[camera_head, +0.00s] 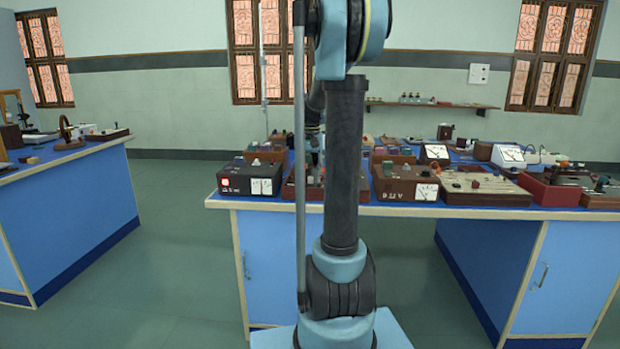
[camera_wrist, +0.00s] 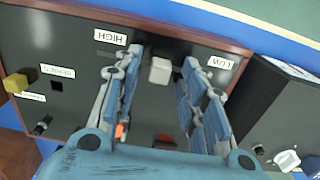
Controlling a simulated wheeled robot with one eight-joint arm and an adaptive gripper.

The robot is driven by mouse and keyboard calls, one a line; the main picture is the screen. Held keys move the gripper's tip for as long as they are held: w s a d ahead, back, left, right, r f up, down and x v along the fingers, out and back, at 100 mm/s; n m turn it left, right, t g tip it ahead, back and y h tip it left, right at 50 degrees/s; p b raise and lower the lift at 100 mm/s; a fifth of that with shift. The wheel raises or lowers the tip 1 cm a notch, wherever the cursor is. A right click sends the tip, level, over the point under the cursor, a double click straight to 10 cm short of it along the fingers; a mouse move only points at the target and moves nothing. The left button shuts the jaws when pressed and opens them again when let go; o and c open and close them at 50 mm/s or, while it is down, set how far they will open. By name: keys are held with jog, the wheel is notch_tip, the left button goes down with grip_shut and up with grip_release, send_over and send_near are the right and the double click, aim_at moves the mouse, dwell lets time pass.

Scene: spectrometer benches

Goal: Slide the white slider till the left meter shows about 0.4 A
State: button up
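The white slider (camera_wrist: 160,70) is a small block on the dark panel (camera_wrist: 72,42) with HIGH and LOW labels, seen in the wrist view. It is nearer the LOW label. My gripper (camera_wrist: 164,64) is open, with one finger on each side of the slider. A gap shows on both sides, so it does not look gripped. In the head view my arm hides the slider. The left meter (camera_head: 261,186) is a white dial on a black box with a red switch (camera_head: 225,182). Its needle is too small to read.
A brown box with another meter (camera_head: 427,192) stands right of my arm. A wooden board (camera_head: 480,190) and a red tray (camera_head: 548,190) stand further right. In the wrist view, a black box (camera_wrist: 262,105) stands close right of the panel, and a yellow knob (camera_wrist: 15,83) is at left.

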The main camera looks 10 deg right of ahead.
jog(key=shift+f, duration=0.3)
jog(key=shift+c, duration=0.3)
grip_shut()
